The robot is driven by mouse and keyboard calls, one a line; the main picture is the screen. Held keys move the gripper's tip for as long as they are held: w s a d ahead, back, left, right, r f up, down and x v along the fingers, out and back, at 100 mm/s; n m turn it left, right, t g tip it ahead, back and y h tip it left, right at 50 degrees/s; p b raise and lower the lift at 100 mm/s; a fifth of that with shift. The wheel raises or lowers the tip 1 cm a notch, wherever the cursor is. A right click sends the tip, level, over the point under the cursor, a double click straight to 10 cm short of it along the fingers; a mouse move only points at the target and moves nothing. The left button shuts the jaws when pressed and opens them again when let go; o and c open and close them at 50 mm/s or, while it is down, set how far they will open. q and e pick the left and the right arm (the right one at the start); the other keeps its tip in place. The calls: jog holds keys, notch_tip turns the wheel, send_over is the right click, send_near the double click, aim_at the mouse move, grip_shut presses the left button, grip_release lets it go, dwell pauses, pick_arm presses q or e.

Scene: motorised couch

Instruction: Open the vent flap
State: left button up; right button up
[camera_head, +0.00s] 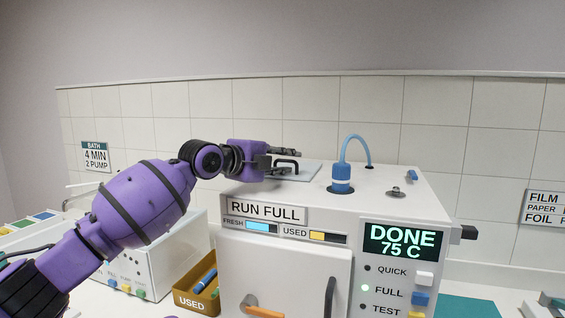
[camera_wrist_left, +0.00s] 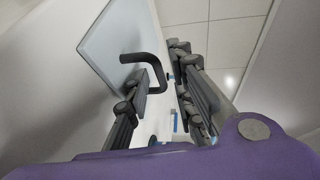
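The vent flap (camera_head: 308,173) is a pale grey plate lying flat on top of the white machine, and it looks closed. Its black loop handle (camera_head: 291,163) stands up from it. My left gripper (camera_head: 283,153) reaches in from the left, just above and beside the handle. In the left wrist view the flap (camera_wrist_left: 112,42) and handle (camera_wrist_left: 153,65) show at upper left. There the gripper (camera_wrist_left: 168,88) has its fingers apart, with part of the handle beside the left finger. I cannot tell whether they touch. My right gripper is not in view.
The white machine (camera_head: 285,262) has a blue hose fitting (camera_head: 341,172) and a small knob (camera_head: 396,192) on top, right of the flap. Its display (camera_head: 402,242) reads DONE 75 C. A USED bin (camera_head: 205,297) stands left of it. The tiled wall (camera_head: 255,100) is behind.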

pick_arm(q)
grip_shut()
